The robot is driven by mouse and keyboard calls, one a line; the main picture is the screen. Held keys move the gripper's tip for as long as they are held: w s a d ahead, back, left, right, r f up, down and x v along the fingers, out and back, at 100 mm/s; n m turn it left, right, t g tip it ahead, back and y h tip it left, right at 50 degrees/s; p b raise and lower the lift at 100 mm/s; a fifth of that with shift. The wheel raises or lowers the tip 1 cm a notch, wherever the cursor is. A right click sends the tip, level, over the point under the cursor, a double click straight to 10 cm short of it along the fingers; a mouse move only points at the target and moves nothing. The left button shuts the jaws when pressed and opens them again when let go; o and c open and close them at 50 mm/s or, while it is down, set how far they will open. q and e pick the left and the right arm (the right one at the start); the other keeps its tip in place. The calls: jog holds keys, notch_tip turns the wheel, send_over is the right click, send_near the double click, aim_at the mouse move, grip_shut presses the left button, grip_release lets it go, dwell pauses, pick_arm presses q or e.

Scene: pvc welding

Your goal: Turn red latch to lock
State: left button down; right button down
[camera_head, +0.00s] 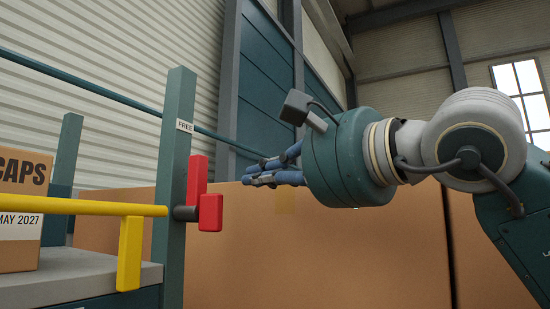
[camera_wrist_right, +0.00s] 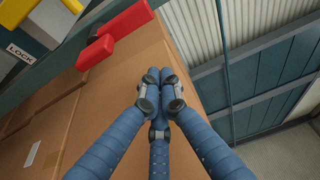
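The red latch (camera_head: 197,182) is on the green post (camera_head: 178,150), its long arm upright towards a "FREE" label (camera_head: 185,126). A red block (camera_head: 210,213) sticks out at its lower end. The latch also shows at the top left of the right wrist view (camera_wrist_right: 125,22). My right gripper (camera_head: 248,174) is to the right of the latch, apart from it, with its blue fingers pointing left. In the right wrist view its fingertips (camera_wrist_right: 160,76) are drawn together with nothing visible between them. My left gripper is not in view.
A yellow bar (camera_head: 80,207) with a yellow handle (camera_head: 130,253) runs left from the post. A "LOCK" label (camera_wrist_right: 20,53) shows in the wrist view. A cardboard box (camera_head: 22,205) stands on a grey shelf (camera_head: 85,275). Brown panels (camera_head: 320,260) stand behind my gripper.

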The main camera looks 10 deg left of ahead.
aim_at(200, 193)
jog(key=a+p, duration=0.1)
jog(key=a, duration=0.1)
jog(key=s+a+p, duration=0.1)
jog(key=a+p, duration=0.1)
jog(key=shift+s+a, duration=0.2)
jog(key=shift+a, duration=0.15)
jog(key=shift+w, duration=0.2)
